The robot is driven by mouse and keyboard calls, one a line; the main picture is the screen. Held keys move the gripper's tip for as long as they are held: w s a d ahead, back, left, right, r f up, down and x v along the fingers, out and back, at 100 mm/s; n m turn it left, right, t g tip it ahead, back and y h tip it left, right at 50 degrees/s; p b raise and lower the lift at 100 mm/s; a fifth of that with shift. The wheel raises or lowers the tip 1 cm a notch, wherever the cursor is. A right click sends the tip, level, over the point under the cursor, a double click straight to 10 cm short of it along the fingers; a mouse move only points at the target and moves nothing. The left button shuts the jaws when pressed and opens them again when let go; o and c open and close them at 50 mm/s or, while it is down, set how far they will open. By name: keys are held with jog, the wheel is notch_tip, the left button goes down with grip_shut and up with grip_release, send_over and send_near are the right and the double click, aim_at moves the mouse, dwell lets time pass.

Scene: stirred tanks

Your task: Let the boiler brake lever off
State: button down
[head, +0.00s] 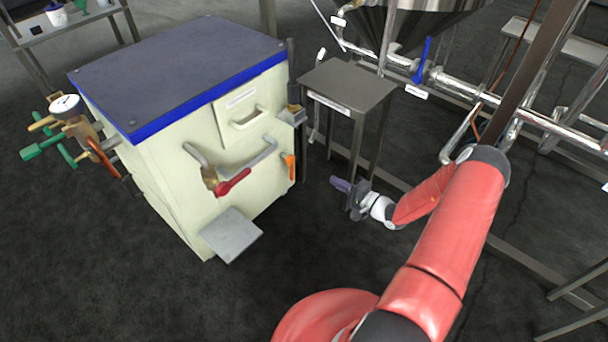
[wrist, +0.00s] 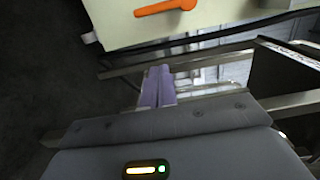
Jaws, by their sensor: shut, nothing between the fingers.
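The boiler looks to be the cream cabinet (head: 165,150) with a dark top and blue edge. Its front carries a red-handled lever (head: 232,182) and a small orange lever (head: 289,166). A dark upright lever (head: 292,75) stands at its right corner. I cannot tell from labels which is the brake lever. My gripper (head: 341,184), with purple fingers, is shut and empty, right of the cabinet and apart from it. In the wrist view the shut fingers (wrist: 158,84) point toward the cabinet, with the orange lever (wrist: 165,7) at the top edge.
A small grey stand (head: 348,85) is just behind my gripper, its legs close by. Steel pipes with a blue valve handle (head: 422,60) run at the right. A gauge (head: 66,104) and green handles stick out at the cabinet's left. A grey plate (head: 230,235) juts out low in front.

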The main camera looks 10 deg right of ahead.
aim_at(291, 171)
jog(key=shift+a, duration=0.1)
jog(key=w+a+b, duration=0.1)
jog(key=w+a, duration=0.5)
jog(key=a, duration=0.3)
jog(key=shift+a, duration=0.4)
